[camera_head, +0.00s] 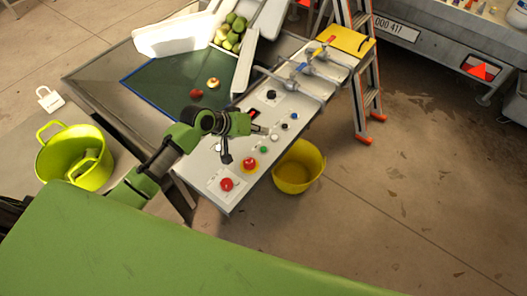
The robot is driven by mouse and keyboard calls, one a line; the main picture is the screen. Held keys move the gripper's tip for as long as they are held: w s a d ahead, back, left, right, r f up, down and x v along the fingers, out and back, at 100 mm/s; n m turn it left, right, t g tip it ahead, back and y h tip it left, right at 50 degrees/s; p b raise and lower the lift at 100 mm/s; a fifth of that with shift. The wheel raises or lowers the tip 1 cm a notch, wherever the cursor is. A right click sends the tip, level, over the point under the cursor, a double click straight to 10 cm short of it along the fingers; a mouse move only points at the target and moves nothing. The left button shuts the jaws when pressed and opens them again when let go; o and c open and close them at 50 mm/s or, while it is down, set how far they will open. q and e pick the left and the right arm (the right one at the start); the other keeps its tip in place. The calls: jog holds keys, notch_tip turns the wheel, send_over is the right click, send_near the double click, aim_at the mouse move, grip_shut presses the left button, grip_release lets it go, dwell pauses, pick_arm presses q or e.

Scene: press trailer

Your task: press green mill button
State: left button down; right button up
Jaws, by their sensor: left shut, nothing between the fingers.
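The green button (264,150) is a small round cap on the light panel (240,189). It sits between a white button (274,137) and a red button on a yellow base (250,164). My left gripper (268,130) is shut and empty. Its tip is over the panel, a little above the green button in the picture and close to the white button. I cannot tell whether the tip touches the panel. My right gripper is not in view.
A larger red button (227,184) is at the panel's near end. Pipes with valves (300,75) rise at its far end. A yellow bucket (299,166) stands right of the panel, a stepladder (366,90) behind it. A yellow-green tub (74,156) is at left.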

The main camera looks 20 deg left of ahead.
pick_arm(q)
jog(key=b, duration=0.4)
send_over(261, 150)
notch_tip(261, 150, down, 4)
jog(key=shift+d+f, duration=0.1)
jog(key=shift+f, duration=0.1)
notch_tip(261, 150, down, 2)
jog(key=shift+f+b, duration=0.1)
jog(key=shift+b, duration=0.4)
jog(key=shift+f, duration=0.15)
dwell(0.4)
jog(key=shift+f, duration=0.35)
jog(key=shift+f, duration=0.4)
dwell(0.5)
jog(key=shift+r, duration=0.1)
jog(key=shift+r+p, duration=0.7)
